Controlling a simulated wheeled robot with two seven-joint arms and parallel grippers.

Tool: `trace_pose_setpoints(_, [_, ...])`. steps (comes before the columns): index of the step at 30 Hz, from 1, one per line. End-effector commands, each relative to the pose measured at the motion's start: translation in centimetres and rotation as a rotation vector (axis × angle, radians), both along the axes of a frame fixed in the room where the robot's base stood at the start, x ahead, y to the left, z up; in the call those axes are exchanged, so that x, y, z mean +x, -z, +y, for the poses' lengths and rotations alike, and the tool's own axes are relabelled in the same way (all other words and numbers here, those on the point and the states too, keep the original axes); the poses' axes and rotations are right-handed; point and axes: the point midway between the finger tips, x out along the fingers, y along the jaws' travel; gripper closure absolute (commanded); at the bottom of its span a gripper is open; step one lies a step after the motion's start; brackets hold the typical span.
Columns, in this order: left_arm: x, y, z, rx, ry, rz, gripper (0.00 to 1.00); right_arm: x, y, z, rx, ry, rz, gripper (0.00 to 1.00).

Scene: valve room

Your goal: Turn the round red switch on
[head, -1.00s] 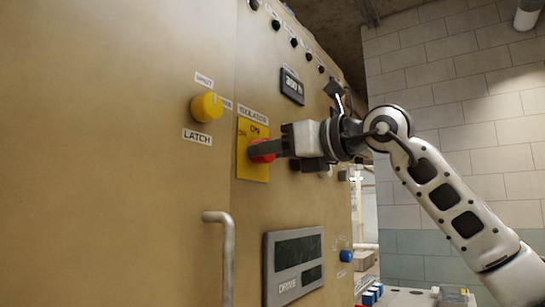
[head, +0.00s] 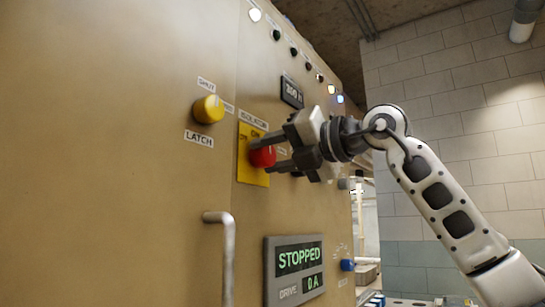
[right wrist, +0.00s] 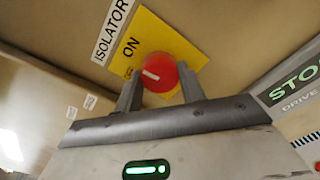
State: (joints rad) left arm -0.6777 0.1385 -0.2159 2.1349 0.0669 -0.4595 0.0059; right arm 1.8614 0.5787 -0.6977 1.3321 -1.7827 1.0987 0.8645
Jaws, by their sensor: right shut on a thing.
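The round red switch (head: 263,157) sits on a yellow plate (head: 246,175) labelled ISOLATOR on the tan cabinet. In the right wrist view the red switch (right wrist: 172,68) has a white mark on its face, and ON is printed on the yellow plate (right wrist: 150,32) beside it. My right gripper (head: 268,154) is shut on the switch, with one finger on each side of its rim. The gripper is turned so its fingers lie one above the other in the head view. My left gripper is not in view.
A yellow LATCH knob (head: 208,109) is left of the switch. A metal handle (head: 228,250) stands out below. A display (head: 296,268) reads STOPPED and 0 A. A blue knob (head: 347,265) is at its right. Several lamps, including a white one (head: 255,15), are lit.

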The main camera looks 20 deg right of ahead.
Motion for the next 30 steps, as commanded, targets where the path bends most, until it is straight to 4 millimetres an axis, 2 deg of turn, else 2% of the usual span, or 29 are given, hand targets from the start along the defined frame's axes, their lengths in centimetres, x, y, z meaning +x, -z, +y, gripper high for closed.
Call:
trace_pose_setpoints(21, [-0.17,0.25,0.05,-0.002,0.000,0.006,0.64,0.00,-0.22,-0.18,0.066,0.003,0.044,0.83])
trace_pose_setpoints(22, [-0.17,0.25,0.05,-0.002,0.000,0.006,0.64,-0.01,-0.22,-0.19,0.066,0.003,0.044,0.55])
trace_pose_setpoints(24, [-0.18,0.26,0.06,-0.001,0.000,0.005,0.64,0.00,-0.21,-0.17,0.066,0.003,0.044,0.39])
trace_pose_setpoints(30, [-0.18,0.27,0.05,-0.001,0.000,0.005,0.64,0.00,-0.11,-0.09,0.062,0.002,0.045,0.39])
